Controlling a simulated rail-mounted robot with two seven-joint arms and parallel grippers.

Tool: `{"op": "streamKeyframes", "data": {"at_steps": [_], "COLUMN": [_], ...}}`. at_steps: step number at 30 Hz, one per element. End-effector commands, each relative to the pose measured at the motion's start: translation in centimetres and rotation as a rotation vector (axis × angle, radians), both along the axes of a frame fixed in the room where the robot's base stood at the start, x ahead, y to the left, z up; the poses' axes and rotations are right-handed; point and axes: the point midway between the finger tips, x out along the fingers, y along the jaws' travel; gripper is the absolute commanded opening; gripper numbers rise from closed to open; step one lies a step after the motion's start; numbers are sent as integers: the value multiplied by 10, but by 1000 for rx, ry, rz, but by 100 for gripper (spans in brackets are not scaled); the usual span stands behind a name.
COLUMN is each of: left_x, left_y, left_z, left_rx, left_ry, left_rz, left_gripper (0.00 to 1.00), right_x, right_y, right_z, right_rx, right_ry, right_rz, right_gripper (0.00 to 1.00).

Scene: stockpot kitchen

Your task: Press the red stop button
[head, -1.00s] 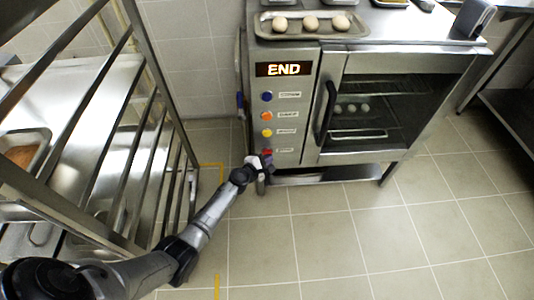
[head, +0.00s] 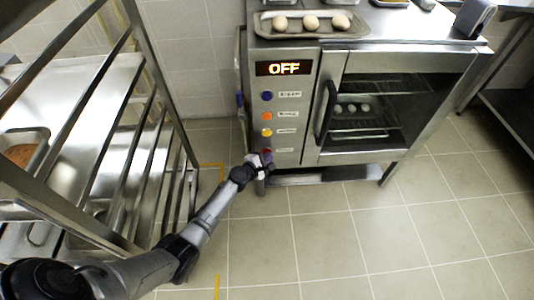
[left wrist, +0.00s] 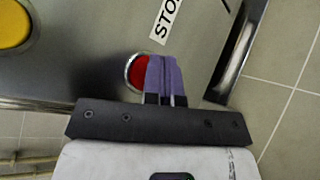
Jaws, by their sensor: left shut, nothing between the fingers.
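The red stop button (left wrist: 138,73) sits in a metal ring on the oven's control panel, beside a label partly reading "STO". In the head view the red button (head: 267,152) is the lowest of the column and is partly covered by my gripper. My left gripper (left wrist: 166,78) is shut and empty, its purple fingertips over the right part of the button; I cannot tell how firmly they touch. The left gripper also shows in the head view (head: 262,164) at the panel's lower edge. The oven display (head: 284,68) reads "OFF". My right gripper is not in view.
Blue (head: 267,96), orange (head: 266,116) and yellow (head: 266,132) buttons are above the red one. The oven door handle (head: 326,108) is to the right. A metal rack (head: 150,120) stands close on the left. A tray with three dough balls (head: 348,33) lies on the oven.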

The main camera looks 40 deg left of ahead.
Motion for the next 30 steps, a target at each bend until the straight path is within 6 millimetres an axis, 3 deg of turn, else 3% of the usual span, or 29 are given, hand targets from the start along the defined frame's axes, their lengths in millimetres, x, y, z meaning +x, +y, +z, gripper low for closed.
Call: {"op": "streamKeyframes", "data": {"at_steps": [30], "left_x": [-22], "left_y": [-21], "left_z": [2], "left_rx": [-1], "left_ry": [1], "left_rz": [0], "left_gripper": [0], "right_x": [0], "right_y": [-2], "right_z": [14], "right_rx": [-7], "right_ry": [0], "right_rz": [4], "right_gripper": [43]}}
